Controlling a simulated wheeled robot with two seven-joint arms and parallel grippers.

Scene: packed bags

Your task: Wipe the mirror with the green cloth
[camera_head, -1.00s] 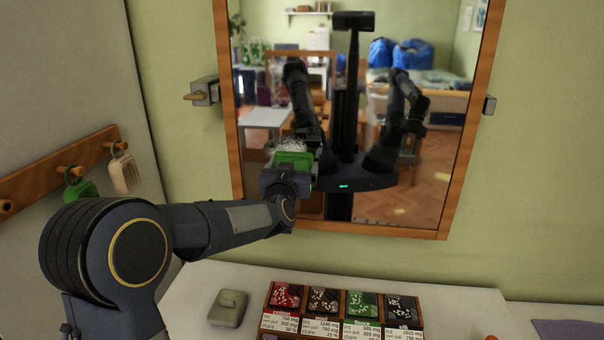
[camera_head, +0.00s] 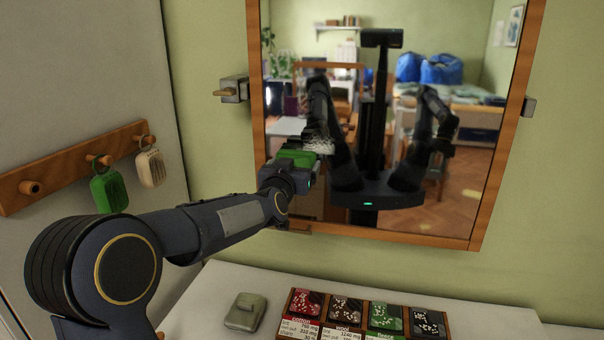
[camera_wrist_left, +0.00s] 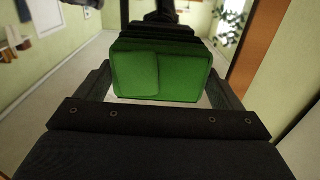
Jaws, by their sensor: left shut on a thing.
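The wood-framed mirror (camera_head: 440,215) hangs on the green wall and reflects the room and my own body. My left gripper (camera_head: 290,168) is in front of the mirror's lower left part. It is shut on the green cloth (camera_head: 298,158), a folded block that also fills the middle of the left wrist view (camera_wrist_left: 160,72) between the two fingers. A whitish, smeared patch shows on the glass just past the cloth. Whether the cloth touches the glass I cannot tell. My right gripper shows only as a reflection.
A counter (camera_head: 215,290) below the mirror holds a grey-green folded item (camera_head: 245,312) and a wooden tray (camera_head: 365,310) with several compartments of dark and coloured pieces. A peg rack (camera_head: 75,170) with green and beige tags is at left. Metal brackets (camera_head: 233,90) flank the mirror.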

